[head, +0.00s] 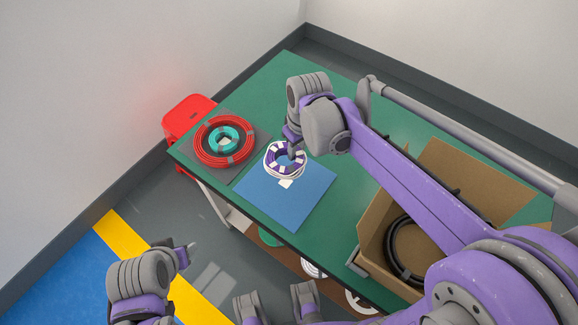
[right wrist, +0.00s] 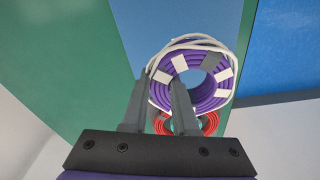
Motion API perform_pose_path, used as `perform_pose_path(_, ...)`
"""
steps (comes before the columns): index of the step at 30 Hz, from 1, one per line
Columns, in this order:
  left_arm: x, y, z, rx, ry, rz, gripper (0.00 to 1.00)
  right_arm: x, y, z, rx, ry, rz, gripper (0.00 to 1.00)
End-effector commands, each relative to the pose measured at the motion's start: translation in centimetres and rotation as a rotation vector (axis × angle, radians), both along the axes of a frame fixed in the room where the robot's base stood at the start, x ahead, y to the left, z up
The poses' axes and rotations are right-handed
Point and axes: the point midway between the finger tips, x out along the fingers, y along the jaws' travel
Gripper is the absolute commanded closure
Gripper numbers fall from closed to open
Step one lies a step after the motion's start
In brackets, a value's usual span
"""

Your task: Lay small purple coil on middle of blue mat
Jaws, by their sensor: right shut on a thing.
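The purple coil (head: 299,162), with pale tape bands, is over the upper part of the blue mat (head: 298,205). My right gripper (head: 291,147) is shut on its ring; in the right wrist view its fingers (right wrist: 160,100) straddle the left side of the purple coil (right wrist: 207,97). A thin white coil (head: 267,170) shows around the purple one's edge, with a pale tag (head: 286,184) on the mat; I cannot tell whether the two coils touch. My left gripper (head: 187,249) is low at the left, away from the table; its jaws are unclear.
A red coil (head: 203,152) with a teal coil (head: 223,139) inside lies on a grey mat left of the blue mat. A cardboard box (head: 487,179) with black cable stands at the right on the green table (head: 285,85). A red bin (head: 185,112) is beyond the left edge.

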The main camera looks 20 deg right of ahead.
Motion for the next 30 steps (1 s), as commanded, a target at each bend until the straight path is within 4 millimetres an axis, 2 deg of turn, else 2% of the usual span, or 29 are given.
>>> perform_pose_path(6,-0.1,0.0,-0.7,0.0,0.002,0.0,0.5,0.0,0.0,-4.2,0.0,0.0,0.001,1.0)
perform_pose_path(18,-0.2,0.0,-1.3,0.0,0.004,0.0,0.5,0.0,0.0,-9.0,0.0,0.0,0.0,1.0)
perform_pose_path(30,-0.2,0.0,-1.5,0.0,0.005,0.0,0.5,0.0,0.0,-9.7,0.0,0.0,0.0,1.0)
